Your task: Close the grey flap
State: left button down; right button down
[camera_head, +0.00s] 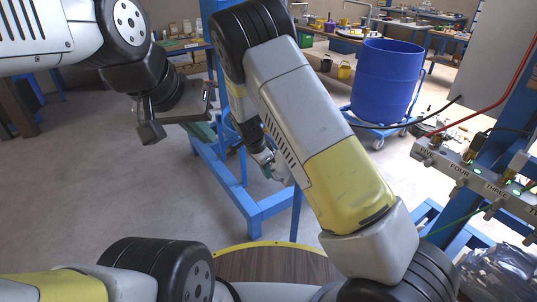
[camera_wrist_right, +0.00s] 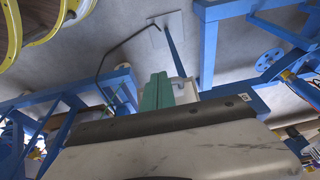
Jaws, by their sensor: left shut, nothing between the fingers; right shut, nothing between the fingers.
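A flat light-grey panel (camera_head: 497,62) stands at the upper right in the head view, cut off by the frame edge. It may be the grey flap; I cannot tell for sure, nor see its hinge. My left gripper (camera_head: 203,132) is at the upper left, its greenish fingers shut and empty, far from the panel. My right gripper (camera_head: 270,168) is partly hidden behind my right forearm, low beside a blue frame. Its teal fingers show in the right wrist view (camera_wrist_right: 157,92), shut and empty. Neither gripper touches the panel.
A grey valve block (camera_head: 470,178) with numbered labels and hoses is at the right. A blue drum (camera_head: 386,82) stands on a wheeled dolly behind. A blue steel frame (camera_head: 240,195) stands near my right gripper. Open floor (camera_head: 110,190) lies at the left.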

jog(key=shift+x, duration=2.3)
